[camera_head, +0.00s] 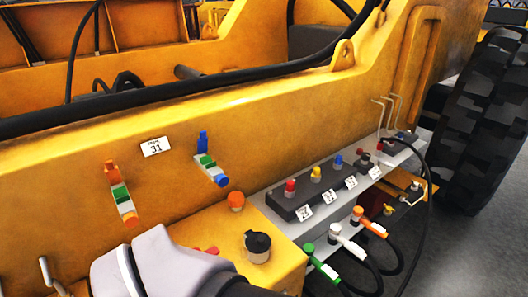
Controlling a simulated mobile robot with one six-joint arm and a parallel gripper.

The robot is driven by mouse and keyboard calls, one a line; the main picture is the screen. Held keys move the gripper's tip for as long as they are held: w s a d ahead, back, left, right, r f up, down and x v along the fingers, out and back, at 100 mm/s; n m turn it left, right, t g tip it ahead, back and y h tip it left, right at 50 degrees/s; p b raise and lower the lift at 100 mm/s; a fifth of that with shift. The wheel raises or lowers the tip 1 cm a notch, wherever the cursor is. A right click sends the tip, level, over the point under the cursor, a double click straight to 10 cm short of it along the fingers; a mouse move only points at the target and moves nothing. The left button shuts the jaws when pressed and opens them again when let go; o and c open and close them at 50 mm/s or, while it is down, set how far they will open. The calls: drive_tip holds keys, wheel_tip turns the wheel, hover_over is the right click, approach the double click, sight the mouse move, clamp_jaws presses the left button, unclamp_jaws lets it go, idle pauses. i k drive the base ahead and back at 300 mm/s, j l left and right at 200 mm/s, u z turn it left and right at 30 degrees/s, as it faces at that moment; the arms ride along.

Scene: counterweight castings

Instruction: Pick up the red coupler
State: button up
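A red piece (207,250) lies on the yellow ledge at the lower middle, mostly hidden behind my pale grey arm link; I cannot tell whether it is the red coupler. A red-topped fitting (290,186) stands upright on the dark block of the grey shelf, beside a yellow one (316,173) and a blue one (338,161). Small dark red parts (388,210) also show under the shelf's right end. My arm fills the lower left of the view. My gripper's fingers do not show.
Green (309,249), white (336,229) and orange-ended (357,213) hose fittings stick out below the grey shelf (262,200). Black hoses loop at right, near a big tyre (480,120).

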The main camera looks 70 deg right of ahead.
sight(381, 144)
drive_tip(key=z, duration=3.15)
drive_tip(key=i+l+u, duration=0.25)
drive_tip(key=i+l, duration=0.15)
drive_tip(key=l, duration=0.25)
drive_tip(key=i+l+u, duration=0.1)
drive_tip(key=l, duration=0.25)
drive_tip(key=i+l+u, duration=0.1)
drive_tip(key=l, duration=0.3)
drive_tip(key=i+l+u, duration=0.25)
drive_tip(key=i+l, duration=0.15)
drive_tip(key=l, duration=0.4)
drive_tip(key=i+l+u, duration=0.1)
drive_tip(key=l, duration=0.3)
drive_tip(key=i+l+u, duration=0.15)
drive_tip(key=l, duration=0.25)
drive_tip(key=i+l+u, duration=0.35)
drive_tip(key=i, duration=0.4)
drive_tip(key=i+l+u, duration=0.4)
drive_tip(key=i+l, duration=0.3)
